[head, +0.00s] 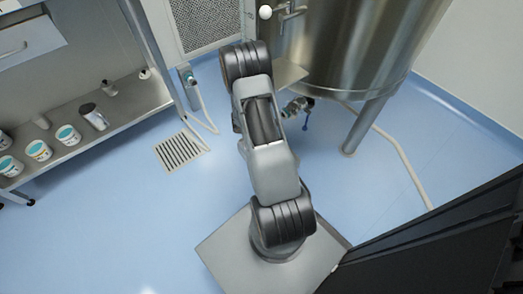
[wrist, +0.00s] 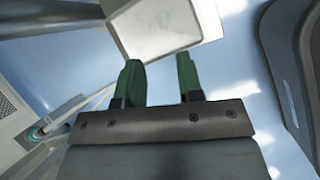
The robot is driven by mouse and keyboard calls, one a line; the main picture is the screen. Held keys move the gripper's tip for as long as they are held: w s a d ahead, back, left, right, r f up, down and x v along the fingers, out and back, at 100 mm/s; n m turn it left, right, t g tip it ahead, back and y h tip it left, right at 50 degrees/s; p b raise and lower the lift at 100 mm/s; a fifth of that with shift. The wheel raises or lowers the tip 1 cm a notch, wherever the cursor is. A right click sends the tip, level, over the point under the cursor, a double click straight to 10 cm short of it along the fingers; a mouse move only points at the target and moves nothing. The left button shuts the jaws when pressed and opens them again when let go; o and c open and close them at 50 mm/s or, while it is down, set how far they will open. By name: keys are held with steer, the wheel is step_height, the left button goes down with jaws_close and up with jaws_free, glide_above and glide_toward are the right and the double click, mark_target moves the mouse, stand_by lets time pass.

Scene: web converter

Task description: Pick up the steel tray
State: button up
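In the wrist view a pale, flat, square-cornered metal panel with a raised rim (wrist: 158,30) lies beyond my fingertips, cut off by the top edge. It looks like the steel tray, but I cannot be sure. In the head view a small flat steel plate (head: 289,72) shows beside the tank, partly behind my arm; I cannot tell if it is the same thing. My gripper (wrist: 160,72) has two green fingers standing apart with nothing between them. The fingers seem short of the panel; contact cannot be told. My arm hides the gripper in the head view.
A large steel tank (head: 355,45) on legs stands at the top right, with a hose (head: 400,150) on the floor. A steel bench (head: 75,140) at left holds several tubs. A floor drain (head: 181,152) lies between. A dark panel (head: 440,245) is at lower right.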

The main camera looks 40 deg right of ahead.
steer(key=s+d+f+n+b, duration=0.1)
steer(key=f, duration=0.5)
steer(key=s+d+f+n+y, duration=0.1)
steer(key=s+f, duration=0.1)
steer(key=f, duration=0.4)
steer(key=s+d+f+n+b, duration=0.1)
steer(key=f, duration=0.5)
steer(key=shift+s+f+n+b, duration=0.1)
steer(key=shift+s+n+b, duration=0.2)
steer(key=shift+s+b, duration=0.05)
steer(key=shift+b+x, duration=1.6)
steer(key=shift+x, duration=1.55)
steer(key=shift+w, duration=0.1)
steer(key=shift+c, duration=0.2)
jaws_close()
